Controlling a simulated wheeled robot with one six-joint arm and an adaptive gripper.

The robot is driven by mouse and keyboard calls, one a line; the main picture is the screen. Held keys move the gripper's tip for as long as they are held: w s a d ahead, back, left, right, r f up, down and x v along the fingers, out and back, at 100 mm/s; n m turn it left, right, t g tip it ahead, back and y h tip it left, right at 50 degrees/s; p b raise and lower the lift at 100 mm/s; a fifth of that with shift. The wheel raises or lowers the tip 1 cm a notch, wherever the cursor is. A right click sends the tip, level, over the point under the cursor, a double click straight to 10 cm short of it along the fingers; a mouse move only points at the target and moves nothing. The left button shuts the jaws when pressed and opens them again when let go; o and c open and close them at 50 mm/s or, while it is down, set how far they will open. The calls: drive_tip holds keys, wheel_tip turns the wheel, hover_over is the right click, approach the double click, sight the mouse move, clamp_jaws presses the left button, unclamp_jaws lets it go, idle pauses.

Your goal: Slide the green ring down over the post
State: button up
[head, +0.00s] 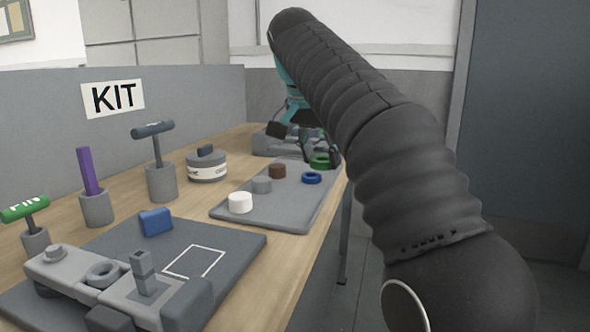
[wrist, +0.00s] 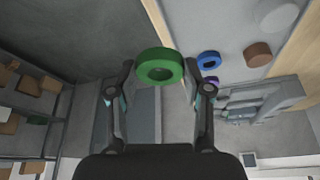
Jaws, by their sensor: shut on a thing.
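The green ring (wrist: 160,57) is held between the two fingertips of my gripper (wrist: 160,78) in the wrist view, with its hole facing the camera. In the head view the green ring (head: 320,165) shows at the far right end of the grey tray, with my gripper partly hidden behind my arm. I cannot tell whether the ring touches the tray. A short grey square post (head: 143,268) stands on the grey fixture at the front left, well away from the ring. I cannot tell for sure that this is the task's post.
The grey tray (head: 275,222) carries white, grey and brown cylinders and a blue ring (head: 312,178). A dark board (head: 225,237) with a white outline and a blue block (head: 156,221) lies in front. Holders with upright tools, including a purple rod (head: 87,172), line the left.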

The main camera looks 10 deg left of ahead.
drive_tip(key=shift+w+d+r, duration=0.8)
drive_tip(key=shift+w+d, duration=0.25)
drive_tip(key=shift+w, duration=0.05)
drive_tip(key=shift+w+d+r, duration=0.1)
drive_tip(key=shift+d+r, duration=0.05)
drive_tip(key=shift+r, duration=0.45)
